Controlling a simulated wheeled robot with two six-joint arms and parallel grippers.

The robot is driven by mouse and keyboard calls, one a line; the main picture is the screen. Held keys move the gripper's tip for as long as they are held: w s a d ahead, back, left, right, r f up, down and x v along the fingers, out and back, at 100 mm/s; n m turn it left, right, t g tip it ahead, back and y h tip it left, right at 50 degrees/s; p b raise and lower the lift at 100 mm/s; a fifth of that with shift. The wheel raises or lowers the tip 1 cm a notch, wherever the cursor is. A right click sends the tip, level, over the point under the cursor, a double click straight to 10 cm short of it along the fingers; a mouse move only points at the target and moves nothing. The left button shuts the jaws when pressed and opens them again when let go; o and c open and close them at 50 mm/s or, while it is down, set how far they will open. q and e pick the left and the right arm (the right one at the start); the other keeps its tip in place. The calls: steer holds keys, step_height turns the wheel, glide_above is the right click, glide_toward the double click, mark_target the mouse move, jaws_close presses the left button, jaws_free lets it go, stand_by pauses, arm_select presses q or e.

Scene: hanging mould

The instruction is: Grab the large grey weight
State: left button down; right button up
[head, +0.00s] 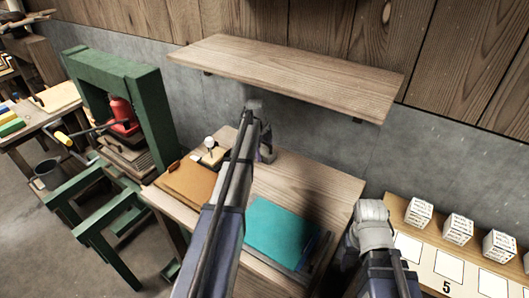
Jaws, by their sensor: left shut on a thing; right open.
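My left arm reaches up the middle of the head view, over the wooden workbench (322,180). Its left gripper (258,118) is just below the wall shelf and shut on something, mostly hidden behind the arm. A small grey piece (254,103) shows at its tip. I cannot tell for sure whether this is the large grey weight. My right gripper (372,215) is open at the right end of the bench, with its fingers hard to make out. I see nothing held in it.
A wooden shelf (285,76) overhangs the bench. On the bench lie a brown board (187,182), a teal sheet (275,230) and a white-topped knob (209,142). A green press frame (150,110) with a red jack (122,112) stands left. White printed blocks (458,228) stand right.

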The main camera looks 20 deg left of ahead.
arm_select(q)
steer(key=shift+r, duration=0.15)
steer(key=shift+r+p, duration=0.9)
steer(key=shift+p, duration=0.15)
steer(key=shift+r+p, duration=0.85)
steer(key=shift+r, duration=0.05)
steer(key=s+d, duration=0.3)
steer(key=d, duration=0.2)
steer(key=s+d, duration=0.3)
steer(key=d, duration=0.2)
steer(key=s+d, duration=0.3)
steer(key=d, duration=0.2)
steer(key=shift+s+d+f, duration=0.1)
steer(key=shift+d+f, duration=0.1)
steer(key=shift+d, duration=0.05)
